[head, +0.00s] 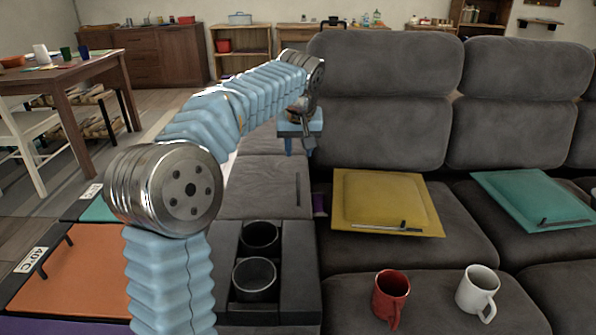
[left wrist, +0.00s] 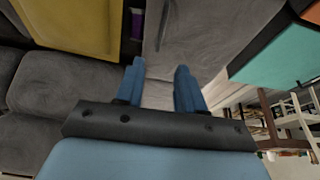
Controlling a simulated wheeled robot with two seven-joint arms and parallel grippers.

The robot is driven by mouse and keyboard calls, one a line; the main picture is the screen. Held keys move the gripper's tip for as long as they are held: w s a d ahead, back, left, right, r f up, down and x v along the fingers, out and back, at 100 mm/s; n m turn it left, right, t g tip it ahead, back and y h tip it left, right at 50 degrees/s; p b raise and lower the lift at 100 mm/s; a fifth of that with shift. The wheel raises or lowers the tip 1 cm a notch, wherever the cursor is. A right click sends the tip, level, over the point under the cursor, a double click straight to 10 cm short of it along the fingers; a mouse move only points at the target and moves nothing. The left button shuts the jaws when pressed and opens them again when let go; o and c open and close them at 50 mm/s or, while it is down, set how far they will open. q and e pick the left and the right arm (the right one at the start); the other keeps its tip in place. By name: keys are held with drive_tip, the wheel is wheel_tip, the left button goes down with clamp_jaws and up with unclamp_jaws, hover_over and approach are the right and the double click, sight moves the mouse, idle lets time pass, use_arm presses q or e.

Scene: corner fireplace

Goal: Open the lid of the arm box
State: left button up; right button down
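The arm box's grey lid (head: 262,192) lies flat and looks closed, behind the cup holders in the sofa arm. A thin dark handle (head: 298,189) runs along its right side. In the left wrist view the lid (left wrist: 200,40) is ahead of the fingers, with the handle (left wrist: 163,24) at the top. My left gripper (head: 298,145) hangs fingers down beyond the lid's far end, near the sofa backrest. In the left wrist view its two blue fingers (left wrist: 160,88) are apart with nothing between them. It is apart from the handle. My right gripper is not in view.
Two black cup holders (head: 256,262) sit in front of the lid. A yellow cushion-shaped panel (head: 384,200) and a teal one (head: 530,198) lie on the seats. A red mug (head: 389,298) and a white mug (head: 477,290) stand nearer. An orange-topped box (head: 75,265) is at left.

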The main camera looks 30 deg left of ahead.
sight(298, 181)
use_arm(q)
drive_tip(key=x, duration=1.2)
drive_tip(key=shift+a+f+b, duration=0.1)
drive_tip(key=shift+f+b, duration=0.1)
drive_tip(key=shift+b, duration=0.15)
drive_tip(key=shift+c, duration=0.3)
clamp_jaws()
